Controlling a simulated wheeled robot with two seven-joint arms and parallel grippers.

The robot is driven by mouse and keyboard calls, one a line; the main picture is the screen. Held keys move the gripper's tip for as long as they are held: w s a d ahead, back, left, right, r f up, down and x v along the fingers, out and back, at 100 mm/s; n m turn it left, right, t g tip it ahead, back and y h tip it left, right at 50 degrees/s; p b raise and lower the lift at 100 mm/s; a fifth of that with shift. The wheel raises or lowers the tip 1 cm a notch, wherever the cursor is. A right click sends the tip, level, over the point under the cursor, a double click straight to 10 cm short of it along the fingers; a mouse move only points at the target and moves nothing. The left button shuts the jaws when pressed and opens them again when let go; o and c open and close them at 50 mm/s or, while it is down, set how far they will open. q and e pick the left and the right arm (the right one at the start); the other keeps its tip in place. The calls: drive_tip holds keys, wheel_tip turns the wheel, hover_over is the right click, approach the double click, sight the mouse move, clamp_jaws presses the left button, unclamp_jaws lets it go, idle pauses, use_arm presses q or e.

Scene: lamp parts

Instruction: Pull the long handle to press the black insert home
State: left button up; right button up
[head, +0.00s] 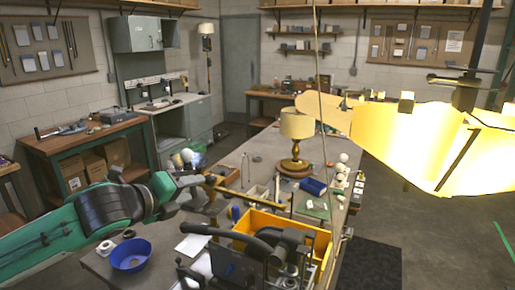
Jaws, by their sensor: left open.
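A black press-like tool (238,268) stands at the near front edge of the table. A long dark handle (205,230) reaches out from it to the left. My left gripper (204,189) is open, above and behind the handle's left end and apart from it in the picture. A brown, hammer-like bar (236,196) shows just beyond the fingertips; I cannot tell whether it touches them. I cannot make out the black insert; the tool's dark parts overlap. My right gripper is not in view.
A yellow bin (268,224) is right behind the tool. A blue bowl (131,254) sits to its left. A table lamp (296,140) stands farther back. A large lit yellow shade (430,140) hangs close at the right. Small parts clutter the table.

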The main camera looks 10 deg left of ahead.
use_arm(q)
drive_tip(key=s+d+f+n+g+y, duration=0.1)
drive_tip(key=s+d+f+n, duration=0.15)
drive_tip(key=f+n, duration=0.4)
drive_tip(key=s+d+f+n+g, duration=0.1)
drive_tip(key=s+f+n, duration=0.25)
drive_tip(key=f, duration=0.55)
drive_tip(key=s+d+f+n+g+y, duration=0.15)
drive_tip(key=s+f+n, duration=0.25)
drive_tip(key=f, duration=0.4)
drive_tip(key=s+a+f+n+g+y, duration=0.2)
drive_tip(key=s+a+f+n+g, duration=0.1)
drive_tip(key=s+f+n, duration=0.65)
drive_tip(key=s+a+f+n+g+y, duration=0.2)
drive_tip(key=s+a+f+n+g, duration=0.3)
drive_tip(key=s, duration=0.8)
wheel_tip(320, 180, down, 31)
drive_tip(key=d+m, duration=0.1)
drive_tip(key=d, duration=0.1)
drive_tip(key=s+a+f, duration=0.3)
drive_tip(key=s+f, duration=1.6)
drive_tip(key=f, duration=0.1)
drive_tip(key=shift+a+f+g, duration=0.15)
drive_tip(key=shift+f+g, duration=0.1)
drive_tip(key=shift+g, duration=0.1)
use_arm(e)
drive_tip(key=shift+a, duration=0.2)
